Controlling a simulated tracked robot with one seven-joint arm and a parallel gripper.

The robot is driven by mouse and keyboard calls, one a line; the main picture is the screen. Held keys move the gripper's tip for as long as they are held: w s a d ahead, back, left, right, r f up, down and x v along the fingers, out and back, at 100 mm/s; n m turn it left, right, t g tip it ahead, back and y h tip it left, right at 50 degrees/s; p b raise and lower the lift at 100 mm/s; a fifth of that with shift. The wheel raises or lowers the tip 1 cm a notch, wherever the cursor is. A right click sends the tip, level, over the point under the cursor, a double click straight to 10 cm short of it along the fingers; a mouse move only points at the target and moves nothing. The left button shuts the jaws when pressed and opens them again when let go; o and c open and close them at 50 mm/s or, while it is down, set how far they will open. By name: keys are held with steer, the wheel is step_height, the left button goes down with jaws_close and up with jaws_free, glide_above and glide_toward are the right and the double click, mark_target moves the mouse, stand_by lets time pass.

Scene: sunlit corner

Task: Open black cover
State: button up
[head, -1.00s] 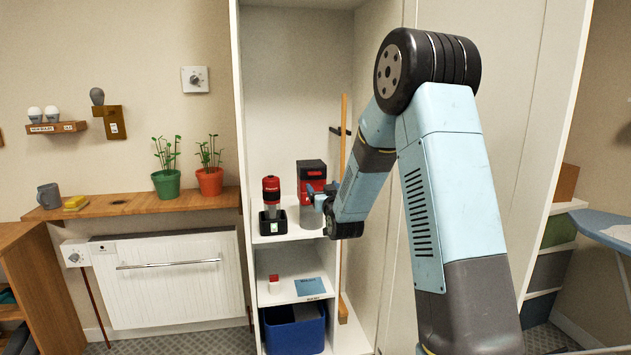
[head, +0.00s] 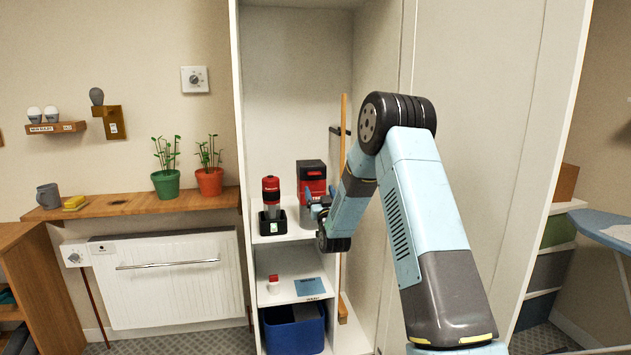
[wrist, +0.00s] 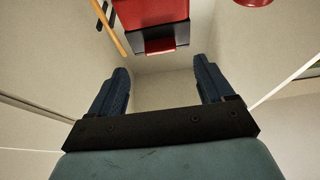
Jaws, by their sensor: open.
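A red machine with a black cover (head: 312,164) on top stands on the upper shelf of the open white cabinet. In the wrist view, a black part (wrist: 177,38) with a small red tab (wrist: 159,46) shows beside its red body (wrist: 150,11); I cannot tell whether this is the cover. My gripper (wrist: 163,64) is open, with nothing between its two blue fingers, and the tab lies beyond the fingertips. In the head view my gripper (head: 316,204) is in front of the machine's lower part and hides some of it. The cover looks closed.
A red and black device (head: 271,196) stands close left of the machine in a black holder. A wooden pole (head: 343,130) is close on the right. The lower shelf (head: 265,294) and a blue bin (head: 290,335) are below. Cabinet walls bound both sides.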

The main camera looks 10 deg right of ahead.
mark_target(315, 175)
steer(key=x, duration=0.7)
steer(key=shift+w+r, duration=0.15)
steer(key=shift+w, duration=0.15)
steer(key=shift+c, duration=0.2)
